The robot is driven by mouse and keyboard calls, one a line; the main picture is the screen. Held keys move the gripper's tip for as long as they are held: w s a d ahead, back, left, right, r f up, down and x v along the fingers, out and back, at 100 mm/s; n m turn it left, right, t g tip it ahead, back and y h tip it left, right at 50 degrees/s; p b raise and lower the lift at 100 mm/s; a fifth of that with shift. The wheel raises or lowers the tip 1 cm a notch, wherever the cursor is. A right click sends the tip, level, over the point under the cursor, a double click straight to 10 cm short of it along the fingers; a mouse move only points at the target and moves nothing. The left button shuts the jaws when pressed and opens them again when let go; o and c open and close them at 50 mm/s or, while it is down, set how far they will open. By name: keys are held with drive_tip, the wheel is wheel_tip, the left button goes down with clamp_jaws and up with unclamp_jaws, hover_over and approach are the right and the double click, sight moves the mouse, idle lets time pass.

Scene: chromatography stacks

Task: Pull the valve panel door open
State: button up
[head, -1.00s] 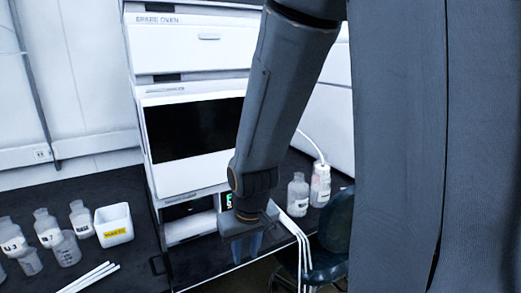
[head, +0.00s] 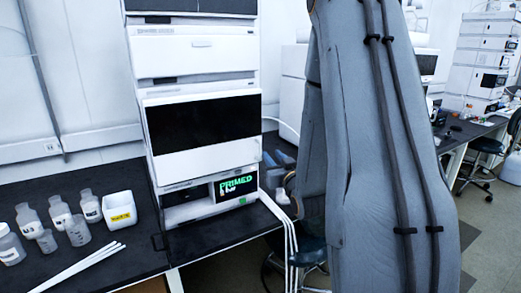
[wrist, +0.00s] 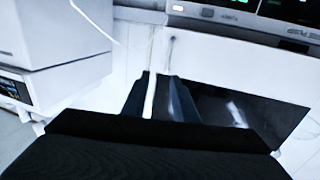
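The white instrument stack (head: 165,95) stands on the black bench in the head view. One of its modules has a wide black front panel (head: 203,131). Below it, a lower unit has a lit screen reading "PRIMED" (head: 236,186). No front is clearly labelled as the valve panel door, and I see none standing open. My gripper (head: 278,158) is to the right of the stack, apart from its front, partly hidden by my arm. In the wrist view my gripper (wrist: 158,88) has its fingers apart. A thin white strip, perhaps a tube, shows between them; I see nothing gripped.
White tubes (head: 290,245) hang over the bench edge near a dark chair (head: 308,252). Another bench with instruments is at far right.

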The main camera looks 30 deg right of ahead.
sight(260, 146)
drive_tip(key=shift+y, duration=0.3)
drive_tip(key=w+p, duration=0.2)
drive_tip(key=w, duration=0.5)
drive_tip(key=shift+a+r, duration=0.1)
drive_tip(key=shift+a, duration=0.05)
drive_tip(key=shift+w, duration=0.5)
drive_tip(key=shift+d, duration=0.2)
clamp_jaws()
